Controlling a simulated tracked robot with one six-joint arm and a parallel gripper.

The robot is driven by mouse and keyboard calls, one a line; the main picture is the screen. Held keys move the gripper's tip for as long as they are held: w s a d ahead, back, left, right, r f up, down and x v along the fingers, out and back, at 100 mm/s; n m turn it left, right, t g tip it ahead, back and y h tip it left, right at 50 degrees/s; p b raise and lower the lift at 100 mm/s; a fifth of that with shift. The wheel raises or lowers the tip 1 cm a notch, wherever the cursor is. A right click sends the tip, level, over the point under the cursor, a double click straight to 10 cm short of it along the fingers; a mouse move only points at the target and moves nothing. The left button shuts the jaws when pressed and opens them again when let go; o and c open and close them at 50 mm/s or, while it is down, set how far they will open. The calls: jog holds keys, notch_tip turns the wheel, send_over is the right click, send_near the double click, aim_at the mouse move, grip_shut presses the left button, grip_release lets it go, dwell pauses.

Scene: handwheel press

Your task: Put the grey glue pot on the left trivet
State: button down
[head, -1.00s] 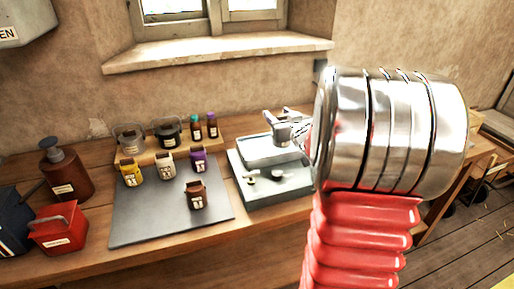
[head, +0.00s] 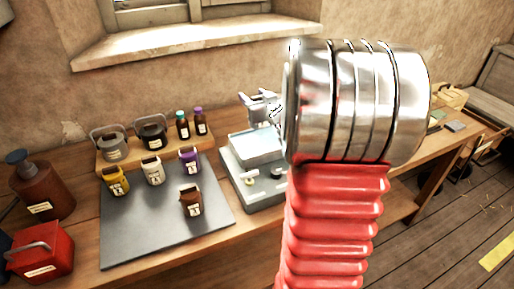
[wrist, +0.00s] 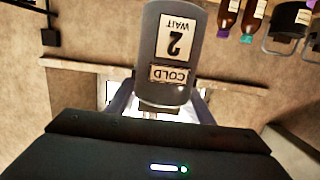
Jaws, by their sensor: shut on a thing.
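The grey glue pot (wrist: 168,65) fills the upper middle of the wrist view, with upside-down labels reading "COLD" and "2 WAIT". My gripper (wrist: 165,104) is shut on it, a finger on either side. In the head view my gripper (head: 260,103) is just left of my big steel wrist joint, in front of the wall and above the back of a grey-green bench unit (head: 237,180). The pot is mostly hidden there. I cannot make out the left trivet for certain; small flat green and grey pieces (head: 455,126) lie on the bench at far right.
Behind, a wooden board carries two handled pots and two bottles. A red can (head: 40,255) and brown pump bottle (head: 40,190) stand left. My arm hides the middle bench.

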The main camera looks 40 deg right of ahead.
notch_tip(320, 180, down, 6)
dwell(0.5)
jog(key=shift+f, duration=0.15)
jog(key=shift+f, duration=1.85)
jog(key=c, duration=0.9)
grip_release()
jog(key=shift+f, duration=0.1)
jog(key=shift+s, duration=0.1)
